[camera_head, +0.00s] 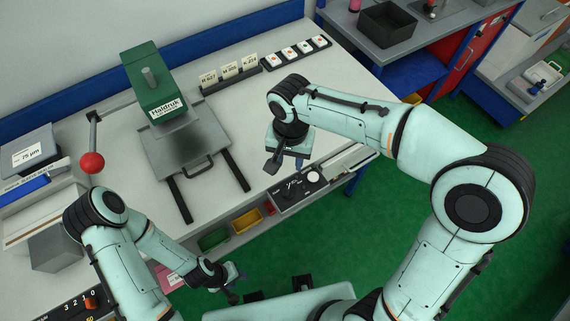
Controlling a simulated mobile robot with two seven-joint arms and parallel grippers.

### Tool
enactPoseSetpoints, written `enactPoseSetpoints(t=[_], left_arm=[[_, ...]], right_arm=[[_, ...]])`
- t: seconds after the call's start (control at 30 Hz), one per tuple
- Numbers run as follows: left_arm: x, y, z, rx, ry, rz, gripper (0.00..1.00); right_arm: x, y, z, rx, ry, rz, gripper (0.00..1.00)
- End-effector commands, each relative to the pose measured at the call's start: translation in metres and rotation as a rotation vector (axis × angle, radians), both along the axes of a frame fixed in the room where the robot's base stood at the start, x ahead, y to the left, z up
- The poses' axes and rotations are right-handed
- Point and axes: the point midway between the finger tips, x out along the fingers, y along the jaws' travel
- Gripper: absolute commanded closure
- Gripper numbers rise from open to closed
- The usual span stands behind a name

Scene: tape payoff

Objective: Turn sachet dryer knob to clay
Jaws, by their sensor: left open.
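A small dark control panel (299,190) sits at the front edge of the bench and carries a dark knob (291,188) and a round white part (314,177). Its lettering is too small to read, so I cannot tell which mark the knob points to or whether this is the sachet dryer. My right gripper (286,164) is above the bench just behind this panel, pointing down and apart from the knob. Its jaw gap is unclear. My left gripper (239,287) is open and empty, low in front of the bench.
A green press (160,88) with a grey plate and handle stands on the bench. A lever with a red ball (92,162) is at left. Cards (229,70) and a strip of coloured tiles (297,52) line the back. Coloured bins (246,220) sit under the front edge.

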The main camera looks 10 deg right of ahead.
Motion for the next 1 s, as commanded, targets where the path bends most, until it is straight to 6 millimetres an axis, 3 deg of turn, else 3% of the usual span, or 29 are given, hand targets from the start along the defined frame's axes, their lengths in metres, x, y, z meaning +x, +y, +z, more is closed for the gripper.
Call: enactPoseSetpoints(t=[0.17,0.6,0.8,1.0], left_arm=[[-0.003,0.000,-0.003,0.000,0.004,0.000,0.57],[-0.009,0.000,-0.012,0.000,0.011,0.000,0.57],[-0.010,0.000,-0.013,0.000,0.011,0.000,0.57],[-0.010,0.000,-0.014,0.000,0.011,0.000,0.57]], right_arm=[[-0.001,-0.001,-0.019,-0.002,0.005,-0.001,0.63],[-0.002,0.000,-0.107,-0.002,0.006,0.001,0.63],[-0.001,0.000,-0.129,-0.001,0.004,0.001,0.63],[-0.001,0.000,-0.134,0.001,0.002,0.000,0.63]])
